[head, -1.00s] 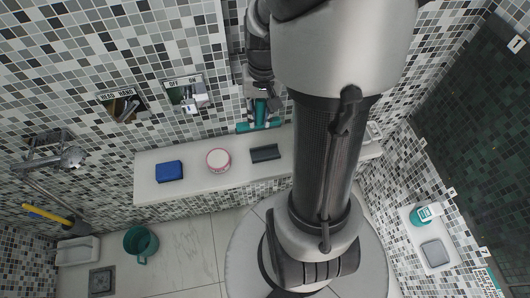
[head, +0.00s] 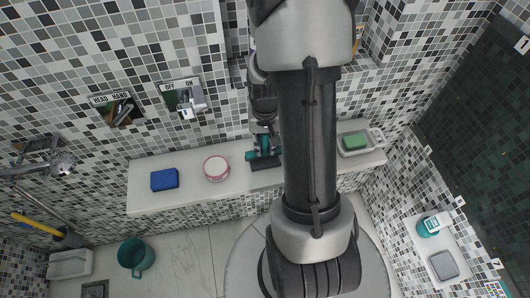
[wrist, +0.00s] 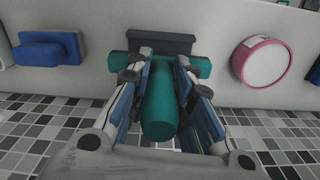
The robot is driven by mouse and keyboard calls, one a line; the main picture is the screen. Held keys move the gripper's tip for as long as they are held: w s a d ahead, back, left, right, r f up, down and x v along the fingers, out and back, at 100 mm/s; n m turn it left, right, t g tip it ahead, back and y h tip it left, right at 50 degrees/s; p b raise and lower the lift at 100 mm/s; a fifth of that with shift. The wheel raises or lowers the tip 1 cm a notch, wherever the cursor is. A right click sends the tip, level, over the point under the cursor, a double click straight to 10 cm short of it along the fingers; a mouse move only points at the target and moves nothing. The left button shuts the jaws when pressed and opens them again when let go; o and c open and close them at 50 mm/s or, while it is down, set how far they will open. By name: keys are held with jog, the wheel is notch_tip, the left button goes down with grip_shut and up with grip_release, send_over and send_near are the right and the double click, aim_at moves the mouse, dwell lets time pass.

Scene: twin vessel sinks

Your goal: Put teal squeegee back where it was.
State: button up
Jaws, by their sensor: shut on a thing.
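The teal squeegee (wrist: 159,116) has a thick round handle and a crossbar. In the wrist view its handle lies between the two fingers of my gripper (wrist: 163,70), which is shut on it. In the head view my gripper (head: 264,133) points down at the ledge, with the squeegee (head: 252,156) partly hidden by it and my arm.
A pink-rimmed round tin (head: 216,168) and a blue sponge block (head: 165,179) sit on the ledge to the left. A green soap (head: 355,142) in a dish is at the right. Tap fittings (head: 187,102) are on the tiled wall behind. A teal bucket (head: 135,256) stands on the floor.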

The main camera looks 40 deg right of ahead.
aim_at(265, 152)
notch_tip(265, 152, down, 4)
jog(key=shift+f+b, duration=0.1)
jog(key=shift+b, duration=0.5)
jog(key=o, duration=0.9)
jog(key=shift+o, duration=0.2)
